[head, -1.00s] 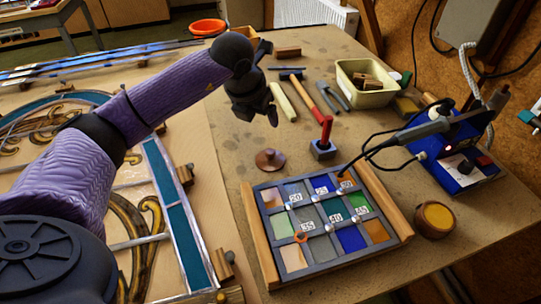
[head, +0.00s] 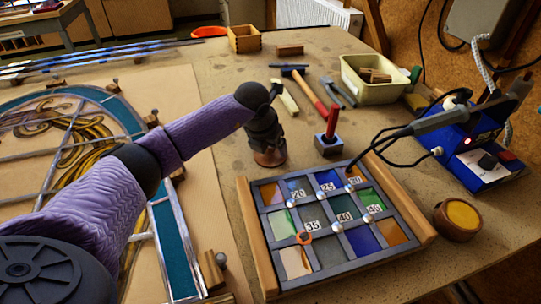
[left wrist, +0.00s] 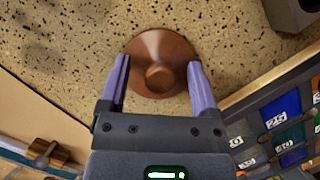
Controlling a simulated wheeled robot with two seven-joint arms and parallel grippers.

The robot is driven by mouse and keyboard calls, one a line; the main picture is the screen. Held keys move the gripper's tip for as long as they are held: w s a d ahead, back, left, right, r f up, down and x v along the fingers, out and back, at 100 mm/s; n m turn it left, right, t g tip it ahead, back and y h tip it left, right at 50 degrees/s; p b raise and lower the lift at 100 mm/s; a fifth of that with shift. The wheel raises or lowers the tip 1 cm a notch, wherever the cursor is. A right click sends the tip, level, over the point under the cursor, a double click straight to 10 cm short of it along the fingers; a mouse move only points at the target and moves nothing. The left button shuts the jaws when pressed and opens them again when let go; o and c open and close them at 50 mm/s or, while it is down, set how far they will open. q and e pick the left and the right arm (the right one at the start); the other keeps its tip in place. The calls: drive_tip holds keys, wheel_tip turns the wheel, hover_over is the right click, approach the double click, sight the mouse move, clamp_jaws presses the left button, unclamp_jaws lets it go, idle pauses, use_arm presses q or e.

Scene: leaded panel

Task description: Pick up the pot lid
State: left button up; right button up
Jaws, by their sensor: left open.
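The pot lid is a round brown copper-coloured disc (left wrist: 163,45) with a knob in its middle, lying on the speckled table. In the left wrist view it sits between and just beyond the fingertips of my left gripper (left wrist: 160,75), which is open, one finger on each side of the knob. In the head view my left gripper (head: 268,148) is above the lid (head: 270,159) and hides most of it. I cannot tell whether the fingers touch the lid. My right gripper is not in view.
A panel with numbered coloured glass squares in a wooden frame (head: 428,226) is close on the right. A grey block with a red handle (head: 331,130) stands beside the lid. A cream bin (head: 370,92), hammers and a blue soldering station (head: 480,160) are farther off.

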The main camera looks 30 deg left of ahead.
use_arm(q)
drive_tip(key=shift+r, duration=0.1)
clamp_jaws()
